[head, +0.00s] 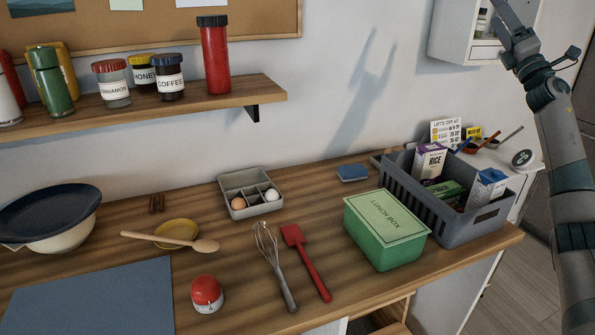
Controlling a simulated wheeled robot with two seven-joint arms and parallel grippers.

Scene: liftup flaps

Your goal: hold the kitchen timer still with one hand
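The kitchen timer (207,294) is a small round piece with a red domed top and a white base. It stands upright on the wooden counter at the front, just right of the blue-grey mat. Nothing touches it. My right arm rises along the right edge of the head view, and its end with the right gripper (530,50) is high at the upper right, far from the timer. Whether its fingers are open or shut is unclear. My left gripper is not in view.
A whisk (272,262) and a red spatula (304,260) lie right of the timer. A wooden spoon (175,242) and yellow dish (177,231) lie behind it. The mat (92,302) is left. A green lunch box (385,235) and grey basket (472,222) stand right. A shelf (150,108) hangs above.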

